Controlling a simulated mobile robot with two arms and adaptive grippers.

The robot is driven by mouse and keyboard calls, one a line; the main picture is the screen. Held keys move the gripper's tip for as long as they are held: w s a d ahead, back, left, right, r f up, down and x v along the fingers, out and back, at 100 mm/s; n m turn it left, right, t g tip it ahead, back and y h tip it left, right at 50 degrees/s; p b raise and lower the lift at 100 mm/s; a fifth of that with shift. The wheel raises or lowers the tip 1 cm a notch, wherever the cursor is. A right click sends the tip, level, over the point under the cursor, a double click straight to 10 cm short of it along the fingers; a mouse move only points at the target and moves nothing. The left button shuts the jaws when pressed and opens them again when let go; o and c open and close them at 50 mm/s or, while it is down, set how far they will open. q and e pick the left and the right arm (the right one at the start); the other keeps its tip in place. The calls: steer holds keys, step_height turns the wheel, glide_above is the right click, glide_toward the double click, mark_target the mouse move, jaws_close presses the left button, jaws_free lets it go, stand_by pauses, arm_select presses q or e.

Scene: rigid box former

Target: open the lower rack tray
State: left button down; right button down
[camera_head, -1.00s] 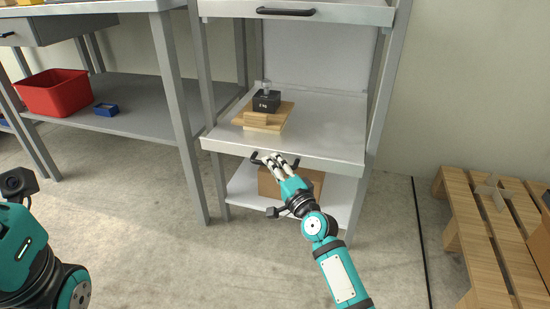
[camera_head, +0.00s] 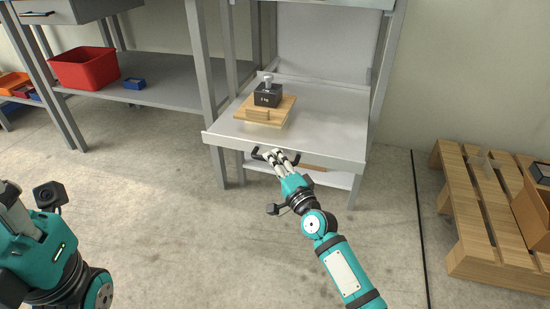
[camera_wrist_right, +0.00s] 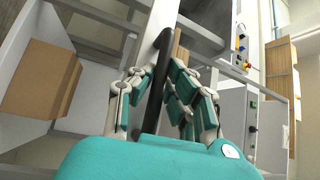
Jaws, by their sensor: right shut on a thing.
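The lower rack tray (camera_head: 330,125) is a grey metal shelf that stands out toward me from the rack frame. On it a black block marked as a weight (camera_head: 267,96) sits on a wooden board (camera_head: 283,108). My right gripper (camera_head: 279,158) is at the tray's front, shut on its dark handle (camera_head: 255,154). In the right wrist view the handle (camera_wrist_right: 157,75) runs between the fingers (camera_wrist_right: 160,95).
A workbench with a red bin (camera_head: 84,68) and a small blue box (camera_head: 134,83) stands at the left. A wooden pallet (camera_head: 480,215) lies at the right. A cardboard box (camera_wrist_right: 38,78) sits below the tray. Floor in front is clear.

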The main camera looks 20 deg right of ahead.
steer(key=shift+f, duration=0.25)
steer(key=c, duration=1.3)
jaws_free()
steer(key=shift+d, duration=0.1)
steer(key=shift+c, duration=0.2)
steer(key=shift+r, duration=0.1)
steer(key=v, duration=1.2)
steer(key=shift+r, duration=0.1)
